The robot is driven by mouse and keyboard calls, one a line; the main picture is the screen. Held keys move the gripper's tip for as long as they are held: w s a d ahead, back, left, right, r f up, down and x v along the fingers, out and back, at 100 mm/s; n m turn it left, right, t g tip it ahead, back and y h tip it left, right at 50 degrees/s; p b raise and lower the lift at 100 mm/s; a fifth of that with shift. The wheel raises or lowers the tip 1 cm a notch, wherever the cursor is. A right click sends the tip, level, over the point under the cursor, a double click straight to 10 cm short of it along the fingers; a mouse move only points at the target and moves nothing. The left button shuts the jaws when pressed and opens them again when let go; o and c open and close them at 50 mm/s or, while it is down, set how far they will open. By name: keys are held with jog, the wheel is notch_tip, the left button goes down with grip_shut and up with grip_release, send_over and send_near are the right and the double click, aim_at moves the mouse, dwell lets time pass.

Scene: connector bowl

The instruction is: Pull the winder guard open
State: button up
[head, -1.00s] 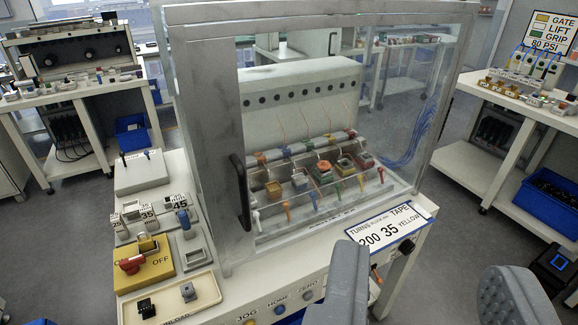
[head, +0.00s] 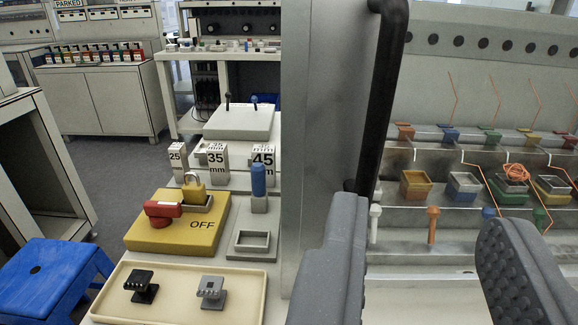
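The winder guard is a clear panel with a wide grey frame post (head: 318,140) on its left side. The guard appears shut over the winder. My gripper (head: 420,215) is open and empty, with two grey padded fingers set wide apart. The left finger's tip is just below the handle's lower end in the picture and overlaps the post. The right finger is over the winder area. I cannot tell whether the left finger touches anything.
Left of the guard are a yellow OFF block (head: 180,228) with a red switch and padlock, size blocks (head: 216,162), and a cream tray (head: 190,302) with two small parts. A blue stool (head: 52,280) stands at lower left. Colored bobbins and pegs (head: 432,222) sit behind the guard.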

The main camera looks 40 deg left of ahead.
aim_at(378, 125)
jog(key=shift+y, duration=0.3)
jog(key=x, duration=0.4)
jog(key=f+x, duration=0.1)
jog(key=x, duration=0.2)
jog(key=a+x, duration=0.1)
jog(key=x, duration=0.3)
jog(key=shift+w+a+f, duration=0.1)
jog(key=shift+f, duration=0.1)
jog(key=shift+w+a+f, duration=0.15)
jog(key=shift+w+a, duration=0.15)
jog(key=shift+w, duration=0.35)
jog(key=shift+w+a, duration=0.3)
jog(key=shift+w, duration=0.1)
grip_shut()
